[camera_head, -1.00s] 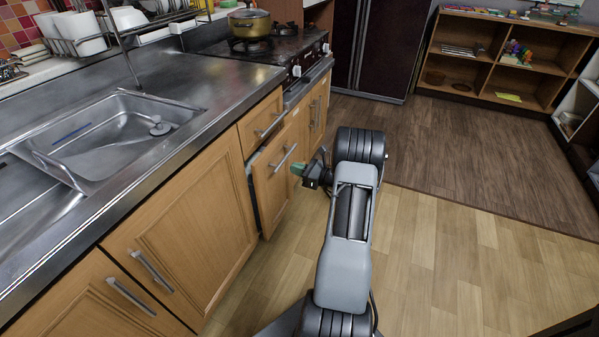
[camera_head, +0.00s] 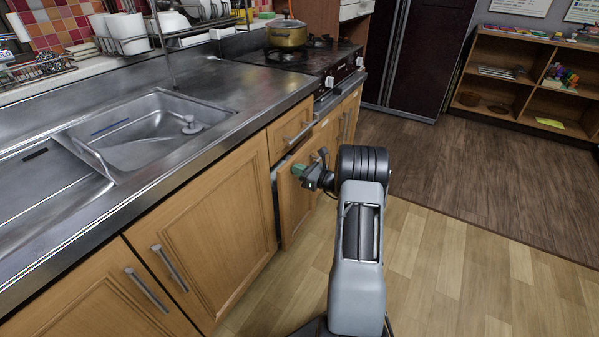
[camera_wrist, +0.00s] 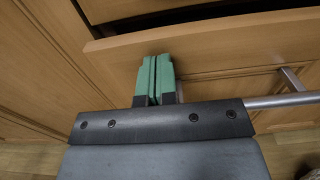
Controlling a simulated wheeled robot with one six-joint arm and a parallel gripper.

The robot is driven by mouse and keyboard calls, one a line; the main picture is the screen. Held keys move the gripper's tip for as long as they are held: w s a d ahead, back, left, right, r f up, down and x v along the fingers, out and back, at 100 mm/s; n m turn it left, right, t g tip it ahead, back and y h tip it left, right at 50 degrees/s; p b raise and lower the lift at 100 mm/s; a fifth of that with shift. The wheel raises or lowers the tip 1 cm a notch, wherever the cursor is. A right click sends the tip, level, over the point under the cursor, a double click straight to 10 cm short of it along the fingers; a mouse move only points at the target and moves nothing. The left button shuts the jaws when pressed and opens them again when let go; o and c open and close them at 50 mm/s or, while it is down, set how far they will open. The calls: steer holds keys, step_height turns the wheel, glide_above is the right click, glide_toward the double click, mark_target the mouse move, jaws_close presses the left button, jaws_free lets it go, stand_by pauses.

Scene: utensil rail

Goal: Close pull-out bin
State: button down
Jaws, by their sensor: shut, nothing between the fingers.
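The pull-out bin (camera_head: 290,212) is a wooden front panel between the sink cabinet and the stove. It stands slightly out from the cabinet, with a dark gap along its left side. In the wrist view the bin front (camera_wrist: 215,62) has a dark opening above its top edge. Its metal bar handle (camera_wrist: 290,100) runs to the right of the fingers. My gripper (camera_head: 298,170) has green fingertips pressed together and empty. In the wrist view the gripper (camera_wrist: 154,72) is at the panel's face near the top edge; contact is unclear.
A drawer with a bar handle (camera_head: 300,133) sits above the bin. The steel counter with sink (camera_head: 150,125) is at left, and a stove with a pot (camera_head: 287,35) is beyond. The wood floor (camera_head: 450,260) at right is clear.

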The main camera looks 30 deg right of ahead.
mark_target(290, 166)
steer(key=x, duration=0.4)
steer(key=shift+s+d, duration=0.1)
steer(key=shift+s, duration=0.05)
